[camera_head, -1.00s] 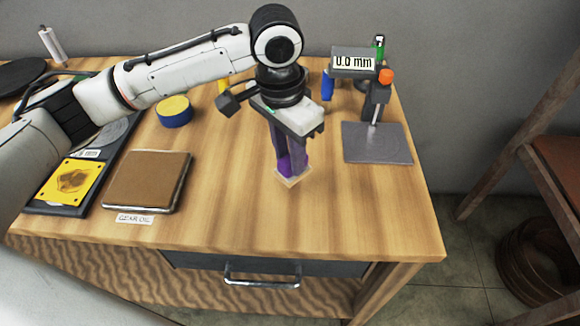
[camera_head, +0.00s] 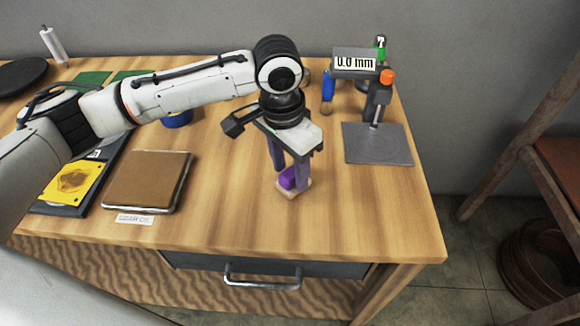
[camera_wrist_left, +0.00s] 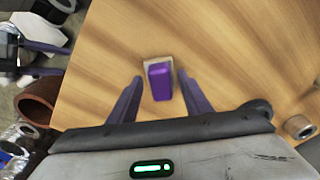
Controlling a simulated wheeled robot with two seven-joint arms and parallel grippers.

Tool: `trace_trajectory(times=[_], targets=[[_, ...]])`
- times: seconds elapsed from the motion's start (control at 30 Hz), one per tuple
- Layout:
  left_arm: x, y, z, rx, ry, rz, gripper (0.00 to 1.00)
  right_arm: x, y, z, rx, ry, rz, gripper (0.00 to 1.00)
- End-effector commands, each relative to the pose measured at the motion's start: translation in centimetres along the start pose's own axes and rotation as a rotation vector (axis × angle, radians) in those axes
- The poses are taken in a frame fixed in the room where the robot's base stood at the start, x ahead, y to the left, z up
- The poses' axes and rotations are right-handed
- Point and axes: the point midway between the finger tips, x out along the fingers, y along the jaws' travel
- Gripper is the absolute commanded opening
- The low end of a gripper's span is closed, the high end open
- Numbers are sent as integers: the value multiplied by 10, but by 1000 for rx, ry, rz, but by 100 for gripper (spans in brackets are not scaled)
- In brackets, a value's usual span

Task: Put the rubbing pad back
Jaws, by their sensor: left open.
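The rubbing pad, a purple block (camera_head: 288,178) on a thin pale tan base, stands on the wooden table near its middle front. It also shows in the left wrist view (camera_wrist_left: 159,80). My left gripper (camera_head: 291,172) points down over it from above. Its two purple-grey fingers are open, one on each side of the pad, and in the left wrist view a gap shows beside each finger. At the left edge of that view, what looks like my right gripper (camera_wrist_left: 52,60) shows small beyond the table; its finger state is unclear.
A gauge stand (camera_head: 377,100) reading 0.0 mm stands at the back right, with a grey plate (camera_head: 378,144). A brown pad (camera_head: 147,180), a yellow sheet (camera_head: 68,182) and a blue tin (camera_head: 178,120) lie left. The table (camera_head: 370,210) is clear right of the pad.

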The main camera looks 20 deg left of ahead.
Motion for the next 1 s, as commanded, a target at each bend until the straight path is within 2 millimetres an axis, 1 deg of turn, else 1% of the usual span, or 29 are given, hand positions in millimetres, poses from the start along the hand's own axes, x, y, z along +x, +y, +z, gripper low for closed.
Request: trace_trajectory(times=[0.07, 0.17, 0.27, 0.5, 0.6, 0.7, 0.83, 1.0], targets=[[-1, 0, 0, 1, 1, -1, 44, 1, 0, 2, 1, -2, 1, 69], [-11, 0, -1, 1, 2, -1, 44, 0, 0, 2, 1, -3, 1, 69], [-28, 0, -1, 1, 4, -1, 44, -2, 1, 1, 1, -4, 2, 69], [-81, 0, -1, 0, 4, 0, 44, -5, 2, -1, 3, -5, 4, 69], [-99, 0, -1, 0, 3, -1, 44, -5, 2, 0, 4, -7, 5, 69], [-112, 0, -1, 0, 3, 0, 44, -5, 2, 2, 5, -11, 6, 69], [-121, 0, -1, 0, 1, 0, 44, -5, 3, 4, 6, -15, 6, 69], [-123, 0, 0, 0, 0, 1, 44, -5, 3, 3, 6, -14, 6, 69]])
